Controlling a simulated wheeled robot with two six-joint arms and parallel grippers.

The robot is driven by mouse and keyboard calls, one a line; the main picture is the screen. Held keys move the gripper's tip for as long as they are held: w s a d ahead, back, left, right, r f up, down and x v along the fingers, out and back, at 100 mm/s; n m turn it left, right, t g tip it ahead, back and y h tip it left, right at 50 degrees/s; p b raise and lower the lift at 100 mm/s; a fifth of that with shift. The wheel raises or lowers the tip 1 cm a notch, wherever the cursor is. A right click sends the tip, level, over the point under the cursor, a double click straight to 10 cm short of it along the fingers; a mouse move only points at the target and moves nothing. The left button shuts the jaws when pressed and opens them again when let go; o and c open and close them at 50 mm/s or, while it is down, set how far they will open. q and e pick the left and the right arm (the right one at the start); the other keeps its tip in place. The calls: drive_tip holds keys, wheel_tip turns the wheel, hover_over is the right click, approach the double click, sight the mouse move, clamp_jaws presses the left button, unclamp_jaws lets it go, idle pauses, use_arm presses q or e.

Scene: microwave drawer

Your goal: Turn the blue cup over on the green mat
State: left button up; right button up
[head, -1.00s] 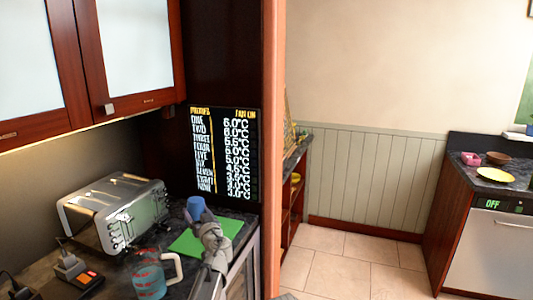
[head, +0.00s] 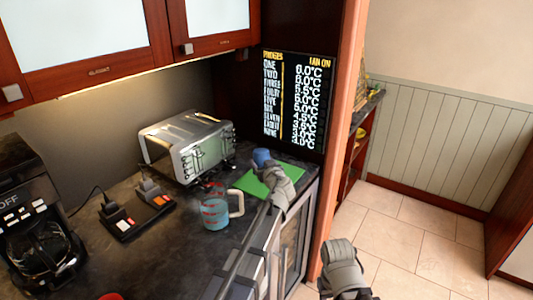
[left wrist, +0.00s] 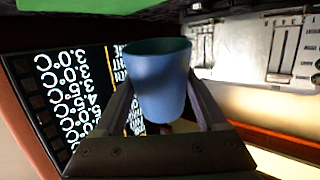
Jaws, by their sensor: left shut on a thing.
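My left gripper (left wrist: 165,105) is shut on the blue cup (left wrist: 158,80). In the left wrist view, which is rolled upside down, the cup's dark open mouth faces the green mat (left wrist: 100,8), so the cup is mouth-down. A gap shows between its rim and the mat there. In the head view the blue cup (head: 262,157) is at the far left edge of the green mat (head: 288,170). My left gripper (head: 270,172) reaches to it from the near side, its fingers mostly hidden by my wrist. No right fingertips show.
A toaster (head: 190,148) stands left of the mat. A clear measuring jug (head: 215,212) with a pale handle stands in front. A coffee maker (head: 35,220) and a switch box (head: 135,212) are farther left. A menu board (head: 298,100) is behind. The counter's right edge is close.

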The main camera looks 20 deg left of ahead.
idle(0.4)
use_arm(q)
wheel_tip(320, 180, down, 6)
drive_tip(key=b, duration=0.6)
drive_tip(key=shift+f, duration=0.1)
drive_tip(key=o, duration=1.3)
drive_tip(key=shift+o, duration=0.2)
drive_tip(key=p+v, duration=0.1)
drive_tip(key=v, duration=0.7)
drive_tip(key=shift+p, duration=0.3)
